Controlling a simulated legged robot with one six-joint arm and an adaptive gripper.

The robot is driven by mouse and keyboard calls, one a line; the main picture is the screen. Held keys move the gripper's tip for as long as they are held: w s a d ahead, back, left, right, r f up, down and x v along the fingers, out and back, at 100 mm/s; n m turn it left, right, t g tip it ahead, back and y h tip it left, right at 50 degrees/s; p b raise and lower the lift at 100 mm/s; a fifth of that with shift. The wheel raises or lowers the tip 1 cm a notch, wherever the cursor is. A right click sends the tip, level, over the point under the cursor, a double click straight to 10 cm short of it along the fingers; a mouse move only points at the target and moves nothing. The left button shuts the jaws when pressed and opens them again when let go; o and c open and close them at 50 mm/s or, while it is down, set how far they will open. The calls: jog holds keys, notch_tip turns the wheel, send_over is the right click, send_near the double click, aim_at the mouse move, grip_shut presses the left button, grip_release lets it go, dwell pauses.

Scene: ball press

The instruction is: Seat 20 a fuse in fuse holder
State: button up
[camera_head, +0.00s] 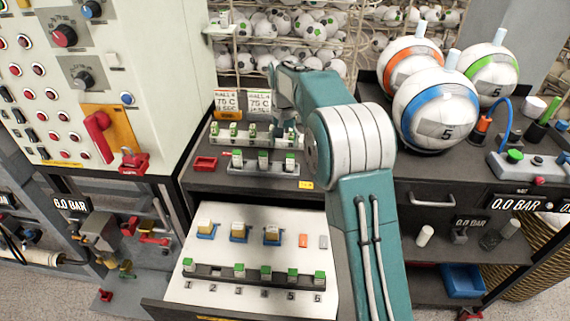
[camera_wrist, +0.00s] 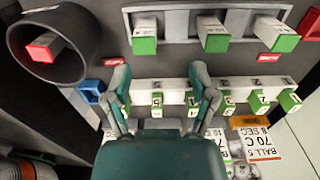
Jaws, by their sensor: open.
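My gripper (camera_wrist: 160,82) is open in the wrist view, its two fingers spread over a white row of green-capped fuses (camera_wrist: 157,99). One green-capped piece shows between the fingers; I cannot tell whether they touch it. In the head view my arm hides most of the gripper over the bench. The back row of green-capped fuses (camera_head: 233,130) stands behind a holder with three green-capped fuses (camera_head: 263,160), which also shows at the top of the wrist view (camera_wrist: 215,38). The fuse ratings are too small to read, so I cannot pick out the 20 A one.
An open drawer (camera_head: 175,300) holds a numbered strip (camera_head: 252,273) with green-capped fuses. A dark cup (camera_wrist: 60,45) with a red-ended piece stands beside the rows in the wrist view. Price-like cards (camera_head: 228,102) stand behind. Three balls (camera_head: 437,108) sit at right, a control cabinet (camera_head: 170,60) at left.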

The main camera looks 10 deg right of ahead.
aim_at(287, 156)
jog(key=d+f, duration=0.2)
jog(key=shift+s+d+f, duration=0.3)
jog(key=shift+s+f, duration=0.05)
jog(key=shift+f, duration=0.05)
jog(key=f, duration=0.1)
jog(key=a+f, duration=0.1)
jog(key=f, duration=0.1)
jog(key=shift+a, duration=0.45)
jog(key=shift+d, duration=0.65)
grip_shut()
